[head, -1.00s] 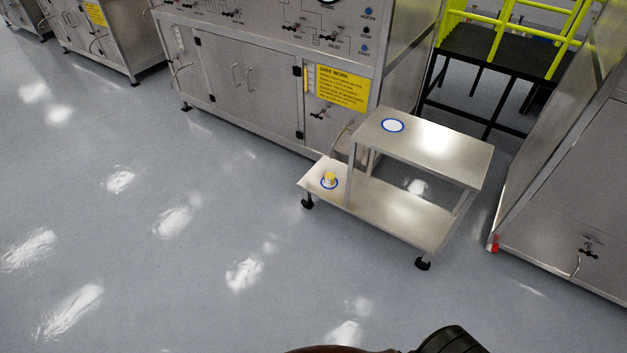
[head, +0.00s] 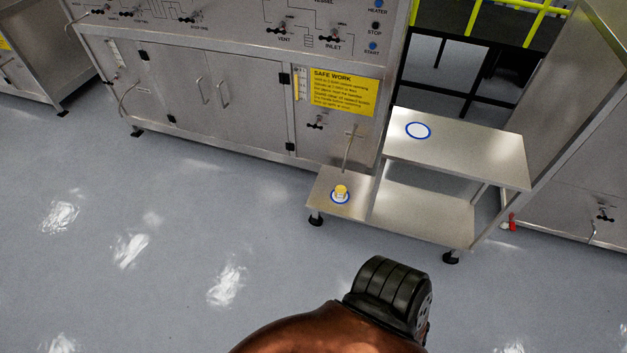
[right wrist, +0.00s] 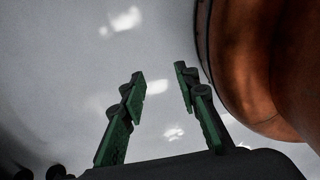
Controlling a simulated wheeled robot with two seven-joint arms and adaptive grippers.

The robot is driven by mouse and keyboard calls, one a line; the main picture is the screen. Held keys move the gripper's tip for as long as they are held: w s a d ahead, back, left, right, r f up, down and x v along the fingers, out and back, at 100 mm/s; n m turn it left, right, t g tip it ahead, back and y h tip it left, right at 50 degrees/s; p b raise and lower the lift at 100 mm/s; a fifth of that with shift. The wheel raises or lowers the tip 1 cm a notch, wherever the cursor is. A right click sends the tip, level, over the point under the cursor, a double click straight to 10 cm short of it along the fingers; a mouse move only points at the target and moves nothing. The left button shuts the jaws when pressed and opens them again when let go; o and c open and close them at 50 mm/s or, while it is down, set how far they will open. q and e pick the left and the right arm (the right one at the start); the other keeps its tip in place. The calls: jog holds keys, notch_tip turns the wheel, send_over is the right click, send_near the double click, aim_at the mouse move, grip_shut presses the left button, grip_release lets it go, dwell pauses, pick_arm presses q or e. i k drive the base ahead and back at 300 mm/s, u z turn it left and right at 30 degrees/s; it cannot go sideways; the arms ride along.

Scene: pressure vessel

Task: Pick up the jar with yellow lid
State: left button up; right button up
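The jar with yellow lid (head: 341,191) stands upright inside a blue ring on the lower left shelf of a steel step cart (head: 420,205) in the head view. It is small, and its body below the lid is hard to make out. My right gripper (right wrist: 158,88) shows in the right wrist view with its two green-padded fingers apart and nothing between them. Only floor is behind it, and the jar is not in that view. My left gripper is not in either view.
A steel cabinet (head: 215,95) with a yellow safety sign (head: 343,92) stands behind. Another steel unit (head: 580,190) is at the right. The floor (head: 150,220) at the left and front is clear.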

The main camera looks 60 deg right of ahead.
aim_at(340, 187)
jog(key=z, duration=0.3)
jog(key=i, duration=1.25)
jog(key=z, duration=1.55)
jog(key=i, duration=0.9)
jog(key=z, duration=0.85)
